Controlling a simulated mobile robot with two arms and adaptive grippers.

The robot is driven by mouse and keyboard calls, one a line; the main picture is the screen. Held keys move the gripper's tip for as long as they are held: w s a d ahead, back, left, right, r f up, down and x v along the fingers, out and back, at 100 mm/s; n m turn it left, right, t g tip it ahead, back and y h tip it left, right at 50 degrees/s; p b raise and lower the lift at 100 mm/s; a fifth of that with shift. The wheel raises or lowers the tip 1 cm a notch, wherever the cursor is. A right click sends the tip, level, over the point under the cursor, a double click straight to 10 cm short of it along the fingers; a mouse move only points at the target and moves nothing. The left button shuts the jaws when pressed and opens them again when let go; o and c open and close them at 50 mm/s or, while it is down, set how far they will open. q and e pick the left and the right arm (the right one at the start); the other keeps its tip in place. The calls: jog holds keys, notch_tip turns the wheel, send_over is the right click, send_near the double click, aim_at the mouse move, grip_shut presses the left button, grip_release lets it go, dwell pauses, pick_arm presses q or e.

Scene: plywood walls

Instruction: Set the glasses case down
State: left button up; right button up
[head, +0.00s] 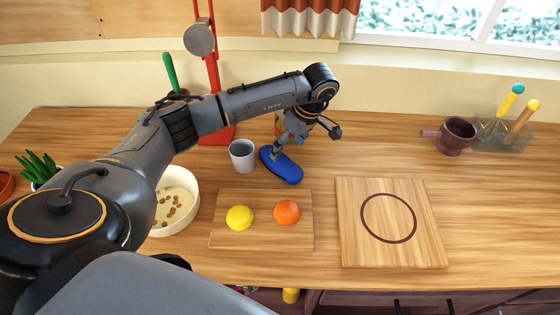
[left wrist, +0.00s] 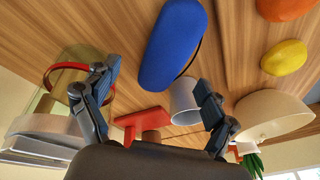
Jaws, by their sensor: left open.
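The blue glasses case (head: 286,170) lies on the wooden table, just right of a white mug and behind the board with fruit. In the left wrist view the case (left wrist: 172,48) is beyond the fingertips and apart from them, with table wood around it. My left gripper (head: 278,150) is above the case's far end, pointing down. Its two fingers are spread wide with nothing between them in the left wrist view (left wrist: 152,92). My right gripper is in neither view.
The white mug (head: 242,155) and a red stand (head: 214,95) are close left of the case. A board (head: 262,240) holds a lemon (head: 239,217) and an orange (head: 287,212). A jar with a red ring (left wrist: 66,76) is near one finger. Table right of the case is clear.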

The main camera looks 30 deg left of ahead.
aim_at(282, 160)
pick_arm(q)
jog(key=shift+s+a+f+p, duration=0.1)
jog(key=shift+s+f+p, duration=0.2)
jog(key=shift+f+p, duration=0.25)
jog(key=x, duration=0.1)
jog(key=p+x, duration=0.1)
jog(key=x, duration=0.1)
jog(key=shift+s+f+p, duration=0.15)
jog(key=shift+s+p, duration=0.1)
jog(key=shift+p, duration=0.15)
jog(key=shift+a+f, duration=0.15)
jog(key=shift+f, duration=0.3)
jog(key=shift+c, duration=0.2)
jog(key=c, duration=1.3)
jog(key=shift+o, duration=0.2)
jog(key=shift+w+r, duration=0.1)
jog(key=shift+r, duration=0.05)
